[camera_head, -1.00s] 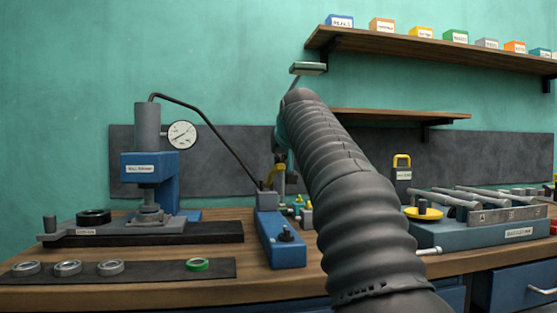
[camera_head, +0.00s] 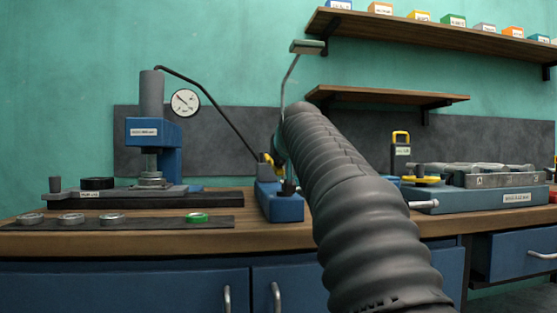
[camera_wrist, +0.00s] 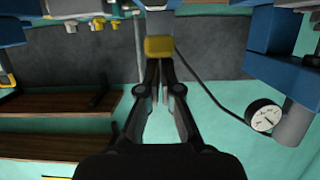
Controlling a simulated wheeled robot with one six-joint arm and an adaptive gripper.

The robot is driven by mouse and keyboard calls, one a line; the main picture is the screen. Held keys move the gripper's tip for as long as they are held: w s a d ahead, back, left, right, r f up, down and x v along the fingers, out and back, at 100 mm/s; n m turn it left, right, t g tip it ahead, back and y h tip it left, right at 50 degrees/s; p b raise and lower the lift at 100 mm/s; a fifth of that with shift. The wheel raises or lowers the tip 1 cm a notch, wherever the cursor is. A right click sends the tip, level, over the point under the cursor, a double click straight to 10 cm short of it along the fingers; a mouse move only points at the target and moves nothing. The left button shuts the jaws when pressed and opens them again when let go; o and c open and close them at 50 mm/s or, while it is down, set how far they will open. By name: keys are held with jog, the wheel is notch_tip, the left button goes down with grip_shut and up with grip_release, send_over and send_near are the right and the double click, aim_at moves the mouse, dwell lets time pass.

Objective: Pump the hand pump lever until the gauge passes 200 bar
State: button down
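The hand pump (camera_head: 283,207) is a low blue body on the bench, partly hidden by my arm. My gripper (camera_wrist: 160,64) shows from behind in the wrist view, its two dark fingers drawn close together at the yellow lever grip (camera_wrist: 158,46). It looks shut on that grip; the exact contact at the tips is hidden. In the head view my arm covers most of the lever. The round white gauge (camera_head: 185,102) is beside the grey press cylinder, its needle pointing up and left. It also shows inverted in the wrist view (camera_wrist: 264,116). Its numbers are too small to read.
The blue press (camera_head: 166,133) stands left of the pump, joined by a black hose (camera_head: 222,112). Several rings lie on a dark mat (camera_head: 150,222) in front. A blue tool tray (camera_head: 470,200) is to the right. Two wooden shelves (camera_head: 390,93) hang behind my arm.

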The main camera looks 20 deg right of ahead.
jog(key=shift+w+d+f, duration=0.1)
jog(key=shift+w+f, duration=0.05)
jog(key=shift+f, duration=0.4)
jog(key=shift+w+d+f, duration=0.1)
jog(key=shift+f, duration=0.4)
jog(key=r+p, duration=0.2)
jog(key=s+r+p, duration=0.1)
jog(key=r+p, duration=0.1)
jog(key=r, duration=0.1)
jog(key=shift+a+r, duration=0.1)
jog(key=shift+r, duration=0.2)
jog(key=s+a+b, duration=0.1)
jog(key=s+a, duration=0.1)
jog(key=s, duration=0.8)
jog(key=shift+a+r, duration=0.35)
jog(key=shift+a, duration=0.05)
jog(key=s+a+f+n+g+y, duration=0.1)
jog(key=s+a+f, duration=0.3)
jog(key=s+f, duration=0.4)
jog(key=s+a+f+n+g+y, duration=0.1)
jog(key=s+a+f+g, duration=0.3)
jog(key=f, duration=1.8)
jog(key=s+a+f+g+y, duration=0.1)
jog(key=s+a+f+g, duration=0.2)
jog(key=s+f, duration=1.1)
jog(key=shift+a+f+n, duration=0.4)
jog(key=shift+a, duration=0.8)
